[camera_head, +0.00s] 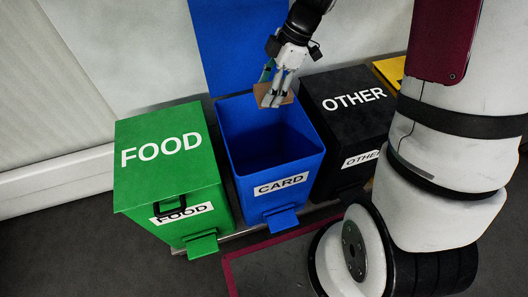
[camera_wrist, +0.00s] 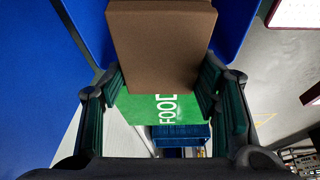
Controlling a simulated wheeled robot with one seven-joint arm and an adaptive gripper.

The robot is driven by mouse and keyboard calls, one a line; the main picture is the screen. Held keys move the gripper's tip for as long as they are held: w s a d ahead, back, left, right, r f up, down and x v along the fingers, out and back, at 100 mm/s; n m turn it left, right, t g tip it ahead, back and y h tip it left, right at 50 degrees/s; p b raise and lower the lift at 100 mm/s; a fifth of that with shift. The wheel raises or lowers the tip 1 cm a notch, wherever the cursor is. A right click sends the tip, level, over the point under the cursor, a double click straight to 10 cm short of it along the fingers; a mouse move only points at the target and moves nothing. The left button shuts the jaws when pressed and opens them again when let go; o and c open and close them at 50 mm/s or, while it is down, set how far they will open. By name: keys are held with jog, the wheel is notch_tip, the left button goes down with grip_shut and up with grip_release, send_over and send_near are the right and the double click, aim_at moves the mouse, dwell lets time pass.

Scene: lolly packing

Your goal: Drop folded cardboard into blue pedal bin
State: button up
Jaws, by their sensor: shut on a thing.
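The blue pedal bin (camera_head: 265,151) stands in the middle of the row in the head view. It is labelled CARD and its lid (camera_head: 232,45) is up against the wall. My gripper (camera_head: 273,97) is over the back part of its opening, pointing down. It is shut on the folded cardboard (camera_head: 264,91), a small brown flat piece. In the wrist view the cardboard (camera_wrist: 160,45) fills the upper middle, between the two fingers (camera_wrist: 162,95). The inside of the bin looks empty where it shows.
A green FOOD bin (camera_head: 165,151) with its lid shut stands to the left. A black OTHER bin (camera_head: 345,103) with its lid shut stands to the right, and part of a yellow bin (camera_head: 388,70) shows beyond it. A wall is behind the bins.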

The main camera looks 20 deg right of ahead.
jog(key=shift+f+b, duration=1.55)
jog(key=shift+f, duration=1.35)
jog(key=o, duration=1)
jog(key=v, duration=1.2)
jog(key=shift+a, duration=0.1)
